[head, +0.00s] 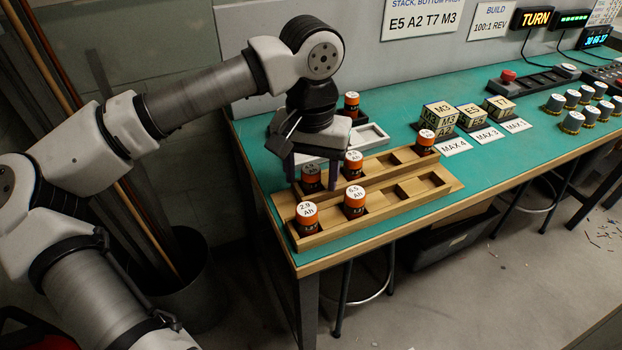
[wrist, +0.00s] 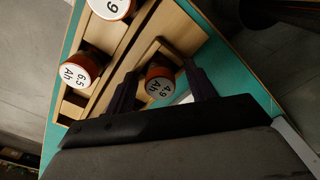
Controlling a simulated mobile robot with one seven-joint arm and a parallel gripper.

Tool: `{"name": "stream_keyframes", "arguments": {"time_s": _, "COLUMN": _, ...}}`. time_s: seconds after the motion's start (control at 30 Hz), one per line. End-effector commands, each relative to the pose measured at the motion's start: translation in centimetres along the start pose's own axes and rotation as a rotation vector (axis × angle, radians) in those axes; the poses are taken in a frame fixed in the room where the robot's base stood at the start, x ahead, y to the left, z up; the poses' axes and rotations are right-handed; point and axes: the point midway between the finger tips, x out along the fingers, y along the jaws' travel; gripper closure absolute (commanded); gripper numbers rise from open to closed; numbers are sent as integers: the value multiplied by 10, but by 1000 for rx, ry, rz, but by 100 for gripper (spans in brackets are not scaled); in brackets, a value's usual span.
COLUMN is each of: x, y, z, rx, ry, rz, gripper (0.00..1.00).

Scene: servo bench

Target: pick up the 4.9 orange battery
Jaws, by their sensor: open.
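The orange battery marked 4.9 Ah (wrist: 160,85) stands upright in a slot of the rear wooden rack, white cap up. In the head view the same battery (head: 311,180) sits in shadow under my gripper (head: 313,186). My gripper points down and is open, with one finger on each side of the battery. In the wrist view my gripper (wrist: 161,72) shows its two dark fingers flanking the battery, with a gap visible at least on the right. Whether the left finger touches it I cannot tell.
In the front rack (head: 410,205) stand the 2.9 battery (head: 307,214) and the 6.5 battery (head: 355,200). Another orange battery (head: 353,162) stands to the right in the rear rack, and one (head: 425,142) at its far end. A grey tray (head: 372,136) lies behind.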

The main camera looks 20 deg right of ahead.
Motion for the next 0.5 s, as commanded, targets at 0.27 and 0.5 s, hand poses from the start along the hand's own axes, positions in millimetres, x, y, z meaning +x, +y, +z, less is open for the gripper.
{"name": "stream_keyframes", "arguments": {"time_s": 0.27, "x": 0, "y": 0, "z": 0, "rx": 0, "ry": 0, "rz": 0, "gripper": 68}}
{"name": "stream_keyframes", "arguments": {"time_s": 0.5, "x": -1, "y": 0, "z": 0, "rx": 0, "ry": 1, "rz": 0, "gripper": 96}}
